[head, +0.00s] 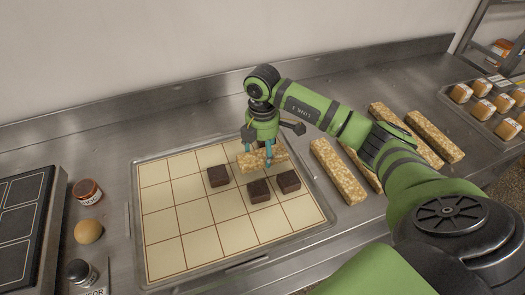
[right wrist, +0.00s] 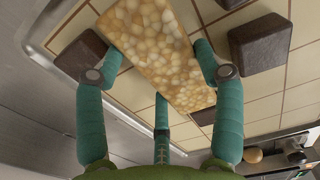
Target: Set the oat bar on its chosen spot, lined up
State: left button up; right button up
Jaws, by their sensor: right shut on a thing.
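The oat bar (head: 277,157) is pale and grainy, held over the back right part of a tray (head: 162,263) lined with a grid of cream squares. My right gripper (head: 262,152) is shut on it from above. In the right wrist view the bar (right wrist: 150,45) runs lengthwise between the teal fingers (right wrist: 160,95). I cannot tell whether its underside touches the grid, nor its exact alignment with the lines. Three dark brown blocks sit on squares near it: one to the left (head: 218,176), one in front (head: 259,191), one to the right (head: 289,181). My left gripper is out of view.
More oat bars (head: 338,172) lie on the steel counter right of the tray, partly behind my right arm. A rack of small cakes (head: 482,110) stands far right. The front-left squares are clear.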

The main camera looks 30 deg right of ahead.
jog(key=shift+f, duration=1.05)
jog(key=shift+f, duration=0.1)
jog(key=o, duration=1.2)
